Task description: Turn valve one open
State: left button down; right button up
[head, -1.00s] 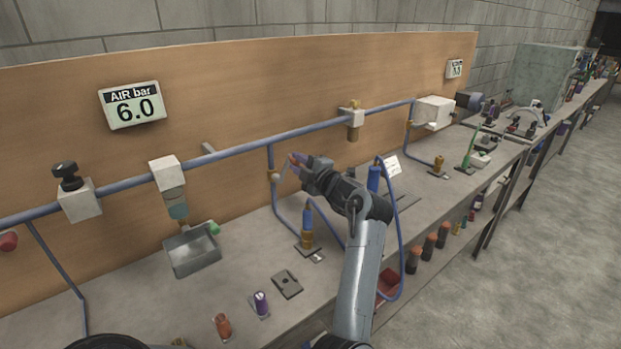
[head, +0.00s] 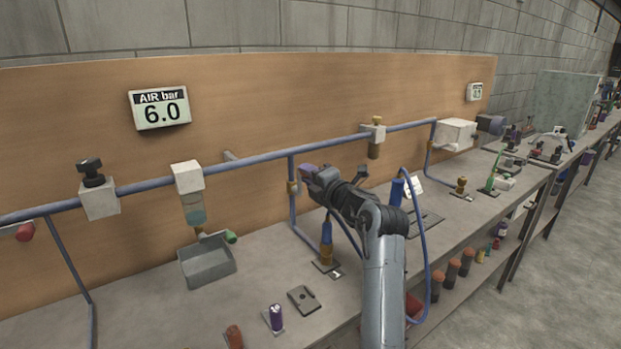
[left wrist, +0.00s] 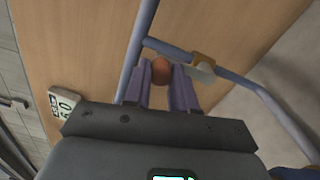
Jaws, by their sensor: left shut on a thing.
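The valve is a small brass body (head: 292,188) on the blue drop pipe below the main air line. It also shows in the left wrist view (left wrist: 203,61), with a pale lever beside it. The lever ends in a reddish-brown rounded knob (left wrist: 160,70). My left gripper (head: 306,173) is at the valve, just right of the drop pipe. In the left wrist view its two purple fingers (left wrist: 158,88) stand on either side of the knob and are shut on it. In the head view the gripper hides the lever and knob. My right gripper is not in view.
The blue main pipe (head: 250,158) runs along the wooden board (head: 270,95). The gauge (head: 160,107) reads 6.0 bar. A blue hose loop (head: 426,240) hangs right of my arm. A blue-topped fitting (head: 326,240) stands on the bench below. A metal tray (head: 207,263) is at left.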

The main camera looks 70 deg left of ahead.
pick_arm(q)
jog(key=c, duration=0.9)
grip_release()
jog(key=p+v, duration=0.1)
jog(key=v, duration=0.9)
jog(key=shift+d+p, duration=0.3)
jog(key=shift+d, duration=0.05)
jog(key=shift+w, duration=0.1)
